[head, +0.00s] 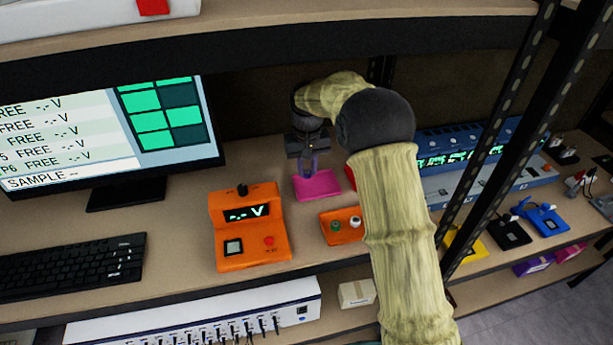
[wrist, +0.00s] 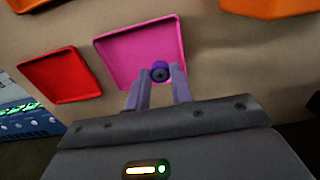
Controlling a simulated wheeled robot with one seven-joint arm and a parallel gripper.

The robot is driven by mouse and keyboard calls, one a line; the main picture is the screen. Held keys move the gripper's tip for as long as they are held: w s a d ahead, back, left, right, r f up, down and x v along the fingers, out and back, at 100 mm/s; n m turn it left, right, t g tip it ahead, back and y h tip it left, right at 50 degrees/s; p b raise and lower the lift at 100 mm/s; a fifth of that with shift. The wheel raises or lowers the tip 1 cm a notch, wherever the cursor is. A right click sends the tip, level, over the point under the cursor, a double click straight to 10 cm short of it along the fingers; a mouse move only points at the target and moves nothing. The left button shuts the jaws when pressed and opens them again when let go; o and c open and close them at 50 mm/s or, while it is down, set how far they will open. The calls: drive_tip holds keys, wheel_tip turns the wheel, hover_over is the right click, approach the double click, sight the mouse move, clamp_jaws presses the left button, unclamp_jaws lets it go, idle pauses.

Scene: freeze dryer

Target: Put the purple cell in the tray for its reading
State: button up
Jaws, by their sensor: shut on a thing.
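The purple cell (wrist: 160,71) shows end-on, dark and round, between my gripper's (wrist: 159,82) two fingertips in the wrist view. My gripper is shut on it and, in the head view (head: 309,163), points down over the magenta tray (head: 318,187). In the wrist view the magenta tray (wrist: 130,48) lies beyond the cell, which overlaps its edge area. I cannot tell whether the cell touches the tray. In the head view the cell is too small to tell from the fingers.
An orange meter (head: 232,205) reading "-.- V" stands to the left. An orange tray (head: 327,219) holding a green and a whitish cell is in front. A red tray (wrist: 62,76) lies beside the magenta one. A shelf edge (head: 300,45) crosses above; a monitor (head: 170,110) stands left.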

sight(306, 173)
drive_tip(key=shift+s, duration=0.2)
drive_tip(key=f, duration=0.2)
drive_tip(key=f+p, duration=0.1)
drive_tip(key=shift+a+f, duration=0.2)
drive_tip(key=shift+f, duration=0.15)
drive_tip(key=shift+r, duration=0.1)
drive_tip(key=shift+d, duration=0.1)
drive_tip(key=o, duration=0.5)
drive_tip(key=shift+c, duration=0.2)
wheel_tip(306, 173, up, 8)
drive_tip(key=shift+f+b, duration=0.25)
drive_tip(key=shift+b, duration=0.55)
